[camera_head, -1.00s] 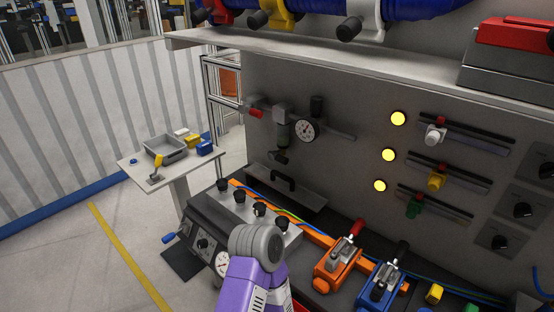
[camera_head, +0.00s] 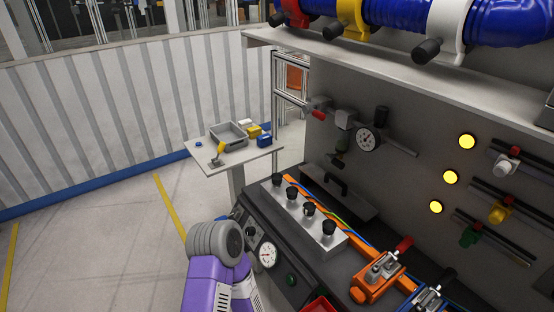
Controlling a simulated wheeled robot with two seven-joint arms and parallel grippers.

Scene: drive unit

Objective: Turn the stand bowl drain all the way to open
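The air filter unit with a round gauge (camera_head: 367,138) is mounted on the grey wall panel, right of the picture's middle. Its dark greenish bowl (camera_head: 342,144) hangs below the grey body, left of the gauge. A small dark drain piece (camera_head: 338,160) shows at the bottom of the bowl; it is too small to tell how it is turned. A red-handled valve (camera_head: 318,112) sits at the unit's left end. One of my purple arms, with a grey joint, rises at bottom centre-left, well apart from the bowl. Neither gripper shows.
Below the wall panel, a silver block with black knobs (camera_head: 308,217) and an orange toggle clamp (camera_head: 376,278) stand on the bench. A dark handled cover (camera_head: 340,190) lies below the bowl. A side table (camera_head: 207,157) holds a grey bin (camera_head: 229,136). The floor at left is clear.

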